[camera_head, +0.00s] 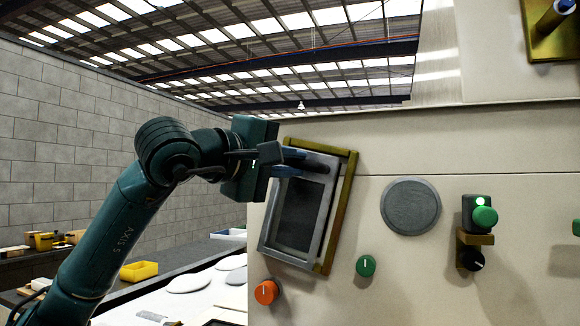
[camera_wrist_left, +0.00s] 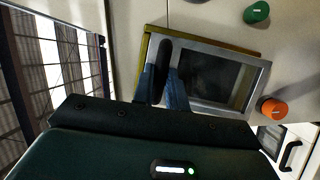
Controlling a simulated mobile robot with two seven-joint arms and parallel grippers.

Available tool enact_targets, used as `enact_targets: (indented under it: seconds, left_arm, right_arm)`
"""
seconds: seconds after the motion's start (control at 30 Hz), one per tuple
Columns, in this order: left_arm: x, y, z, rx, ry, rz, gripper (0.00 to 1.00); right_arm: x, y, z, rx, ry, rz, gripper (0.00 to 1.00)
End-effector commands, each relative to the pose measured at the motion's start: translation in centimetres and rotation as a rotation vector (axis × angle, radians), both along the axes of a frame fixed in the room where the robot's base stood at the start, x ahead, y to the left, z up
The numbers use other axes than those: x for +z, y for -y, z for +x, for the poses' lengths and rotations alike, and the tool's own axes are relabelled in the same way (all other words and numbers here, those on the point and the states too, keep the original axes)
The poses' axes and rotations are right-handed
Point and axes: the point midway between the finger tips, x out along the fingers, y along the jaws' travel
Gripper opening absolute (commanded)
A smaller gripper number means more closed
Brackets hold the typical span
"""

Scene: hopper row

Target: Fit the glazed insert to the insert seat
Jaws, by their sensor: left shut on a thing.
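The glazed insert (camera_head: 302,215) is a grey metal frame around a dark pane. It also shows in the wrist view (camera_wrist_left: 208,78). My left gripper (camera_head: 296,165) is shut on it near its upper edge, with blue fingers beside a dark bar-like grip part (camera_wrist_left: 163,68). The insert seat (camera_head: 340,205) is a brass-coloured frame on the cream panel, leaning to the right at its top. The insert is in front of the seat, shifted left, so brass shows along the seat's top and right side. Whether they touch, I cannot tell. My right gripper is not in view.
The panel (camera_head: 400,130) carries a round grey disc (camera_head: 411,206), a green knob (camera_head: 366,266), an orange knob (camera_head: 266,292) and a lit green button (camera_head: 484,216) on a bracket. A yellow bin (camera_head: 139,271) stands on a bench at the left.

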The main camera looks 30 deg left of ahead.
Motion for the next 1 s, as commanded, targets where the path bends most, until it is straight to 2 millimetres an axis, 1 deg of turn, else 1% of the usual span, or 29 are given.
enact_targets:
  seconds: [0.37, 1.0]
  left_arm:
    - [0.0, 0.0, 0.0, -0.003, 0.013, 0.002, 0.00]
    - [0.0, -0.5, 2.0, -0.004, 0.011, 0.001, 0.00]
  right_arm:
    - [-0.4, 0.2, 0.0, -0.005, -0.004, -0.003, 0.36]
    - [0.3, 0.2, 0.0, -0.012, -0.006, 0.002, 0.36]
